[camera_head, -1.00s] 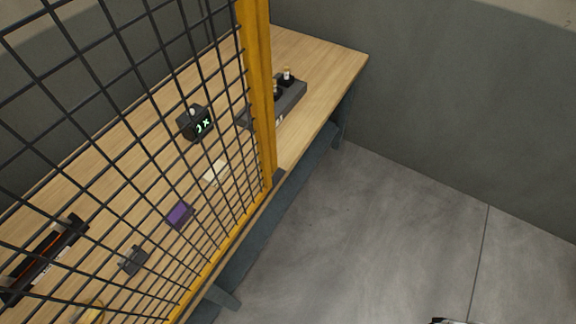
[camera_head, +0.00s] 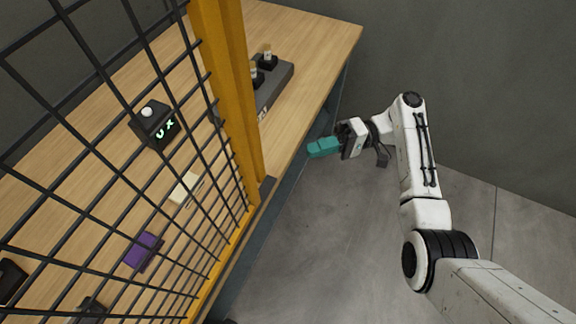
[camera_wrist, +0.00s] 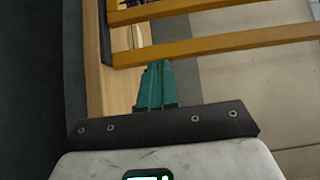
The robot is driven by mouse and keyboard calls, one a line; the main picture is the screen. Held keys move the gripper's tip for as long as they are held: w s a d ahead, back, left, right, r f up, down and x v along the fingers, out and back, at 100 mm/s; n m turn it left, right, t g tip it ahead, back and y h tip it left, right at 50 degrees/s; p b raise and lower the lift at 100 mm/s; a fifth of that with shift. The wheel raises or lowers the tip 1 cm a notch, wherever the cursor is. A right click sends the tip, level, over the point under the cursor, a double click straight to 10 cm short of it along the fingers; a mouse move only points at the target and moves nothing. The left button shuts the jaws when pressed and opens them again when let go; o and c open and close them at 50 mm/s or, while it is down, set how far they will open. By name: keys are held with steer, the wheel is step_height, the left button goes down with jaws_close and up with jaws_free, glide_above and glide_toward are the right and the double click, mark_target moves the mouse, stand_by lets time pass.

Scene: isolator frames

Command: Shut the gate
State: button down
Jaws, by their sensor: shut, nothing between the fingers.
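The gate is a yellow-framed panel of black wire mesh (camera_head: 228,95) on the left of the head view, in front of a wooden bench. Its yellow bars (camera_wrist: 215,46) cross the top of the wrist view. My gripper (camera_head: 312,149) has teal fingers, shut with nothing between them. In the head view it is to the right of the yellow upright, apart from it in the picture, near the bench's front edge. In the wrist view the teal fingers (camera_wrist: 155,75) point up toward the lower yellow bar; I cannot tell whether they touch it.
The wooden bench (camera_head: 300,40) holds a grey tray (camera_head: 275,85) with small bottles, a black device with a lit display (camera_head: 155,125), a purple box (camera_head: 143,250) and a pale block (camera_head: 184,188), several of them seen through the mesh. Grey floor (camera_head: 330,240) lies open at right.

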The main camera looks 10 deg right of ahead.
steer(key=s+a+p, duration=0.3)
steer(key=s+a, duration=0.1)
steer(key=a, duration=0.8)
steer(key=shift+s+p, duration=0.2)
steer(key=shift+p, duration=0.1)
